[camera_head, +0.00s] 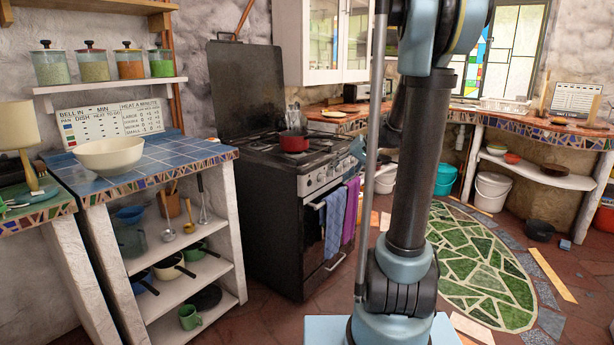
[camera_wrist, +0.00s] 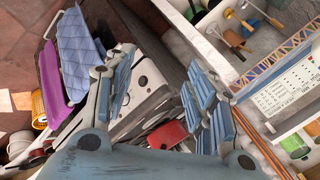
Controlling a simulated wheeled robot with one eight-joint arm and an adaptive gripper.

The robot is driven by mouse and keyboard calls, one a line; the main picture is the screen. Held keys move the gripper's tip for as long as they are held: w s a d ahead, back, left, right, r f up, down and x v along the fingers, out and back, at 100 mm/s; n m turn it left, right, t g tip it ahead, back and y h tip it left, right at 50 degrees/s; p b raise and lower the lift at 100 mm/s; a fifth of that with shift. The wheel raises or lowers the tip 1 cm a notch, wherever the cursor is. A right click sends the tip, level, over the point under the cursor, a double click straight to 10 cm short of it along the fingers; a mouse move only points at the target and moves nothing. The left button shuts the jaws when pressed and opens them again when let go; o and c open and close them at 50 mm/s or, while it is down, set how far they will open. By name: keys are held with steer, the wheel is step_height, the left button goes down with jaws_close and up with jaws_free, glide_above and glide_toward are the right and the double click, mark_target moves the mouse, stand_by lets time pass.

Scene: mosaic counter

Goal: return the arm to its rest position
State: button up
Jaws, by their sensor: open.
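My arm stands upright in front of the room in the head view, right of centre. My gripper (camera_wrist: 163,75) shows in the wrist view with its two blue-grey fingers spread apart and nothing held between them. It is above the stove (camera_head: 270,165), facing down. A red pot (camera_head: 293,142) sits on the stove top. The pot also shows in the wrist view (camera_wrist: 168,134), low between the fingers and partly hidden by them. In the head view my gripper is largely hidden behind the arm.
A tiled counter (camera_head: 150,160) with a cream bowl (camera_head: 109,156) stands left of the stove. Blue and purple towels (camera_head: 335,220) hang on the oven front. The stove's raised lid (camera_head: 243,85) stands behind it. A green mosaic (camera_head: 470,265) covers open floor at right.

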steer(key=s+d+f+h, duration=0.2)
steer(key=s+f, duration=0.2)
steer(key=s, duration=0.7)
steer(key=s+d+f+g+h, duration=0.1)
steer(key=s+d+f+h, duration=0.1)
steer(key=s, duration=0.8)
steer(key=s+d+f+h, duration=0.2)
steer(key=s+f, duration=0.3)
steer(key=s, duration=0.6)
steer(key=shift+s+d+f+g+h, duration=0.3)
steer(key=shift+d+f+g+h, duration=0.1)
steer(key=shift+h, duration=0.3)
